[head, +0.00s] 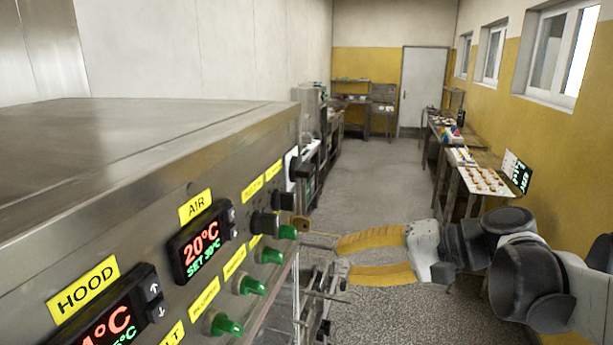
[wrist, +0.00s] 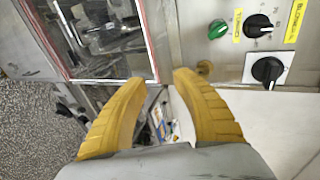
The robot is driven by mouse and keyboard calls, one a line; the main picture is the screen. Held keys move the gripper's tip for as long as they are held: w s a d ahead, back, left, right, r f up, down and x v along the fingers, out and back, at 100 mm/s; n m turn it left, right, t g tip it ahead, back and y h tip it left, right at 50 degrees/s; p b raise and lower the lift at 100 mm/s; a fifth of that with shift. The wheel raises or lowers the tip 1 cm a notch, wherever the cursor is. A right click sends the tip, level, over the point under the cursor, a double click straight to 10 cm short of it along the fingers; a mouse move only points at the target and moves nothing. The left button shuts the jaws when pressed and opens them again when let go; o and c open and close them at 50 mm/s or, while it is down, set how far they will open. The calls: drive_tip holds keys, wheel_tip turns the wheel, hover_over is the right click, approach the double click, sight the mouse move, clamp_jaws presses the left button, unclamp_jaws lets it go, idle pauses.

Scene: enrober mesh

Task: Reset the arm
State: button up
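My gripper (head: 343,258) is open, with its two yellow fingers spread apart and nothing between them. In the head view it reaches from the right towards the far end of the steel machine (head: 150,140). In the wrist view my gripper (wrist: 160,82) has its fingertips near the corner of the machine's front panel and a framed window (wrist: 105,40). I cannot tell whether either fingertip touches the machine. My arm (head: 490,260) stretches out to the right of the machine, above the speckled floor.
The machine's panel has an AIR display (head: 201,241), a HOOD display (head: 105,325), green knobs (head: 270,255) and black rotary switches (head: 264,222). A table with a tray of round pieces (head: 483,181) stands along the right wall. The aisle floor (head: 385,180) beyond is clear.

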drive_tip(key=s+f+h+b, duration=0.45)
drive_tip(key=f+b, duration=0.25)
drive_tip(key=f, duration=0.9)
drive_tip(key=s+d+f+n+h+b, duration=0.2)
drive_tip(key=f+b, duration=0.4)
drive_tip(key=f, duration=0.3)
drive_tip(key=s+d+f+n+t+h+b, duration=0.1)
drive_tip(key=s+d+f+h+b, duration=0.4)
drive_tip(key=f, duration=0.5)
drive_tip(key=shift+s+d+f+n+t+h+b, duration=0.25)
drive_tip(key=shift+d+n+t+h+b, duration=0.1)
drive_tip(key=shift+d+n+b, duration=0.4)
drive_tip(key=shift+a, duration=0.1)
